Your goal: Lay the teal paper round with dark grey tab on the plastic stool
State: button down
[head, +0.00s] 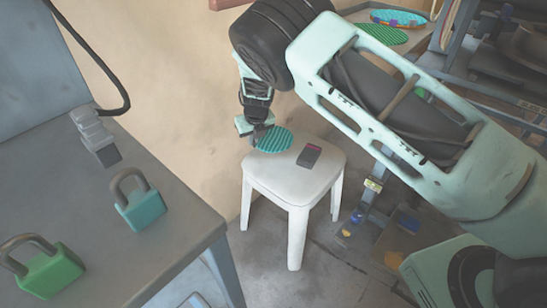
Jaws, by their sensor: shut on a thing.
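The teal paper round (274,140) has a ribbed face and is at the far-left part of the plastic stool's seat. The white plastic stool (293,187) stands on the floor beside the wall. My gripper (258,131) is shut on the round at its left edge, where the dark grey tab is mostly hidden by the fingers. The round lies roughly flat over the seat and reaches past its back edge. I cannot tell whether it touches the seat.
A dark block with a red end (309,155) lies on the seat, right of the round. A grey bench (150,258) at left holds a teal padlock (142,208) and a green padlock (50,271). A green round (383,34) lies on a table at the back.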

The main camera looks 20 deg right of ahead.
aim_at(254, 164)
notch_tip(254, 164, down, 9)
jog(key=shift+f+b, duration=0.1)
jog(key=shift+b, duration=0.9)
jog(key=shift+f, duration=0.15)
jog(key=c, duration=1.6)
grip_release()
jog(key=shift+o, duration=0.2)
jog(key=shift+r, duration=0.2)
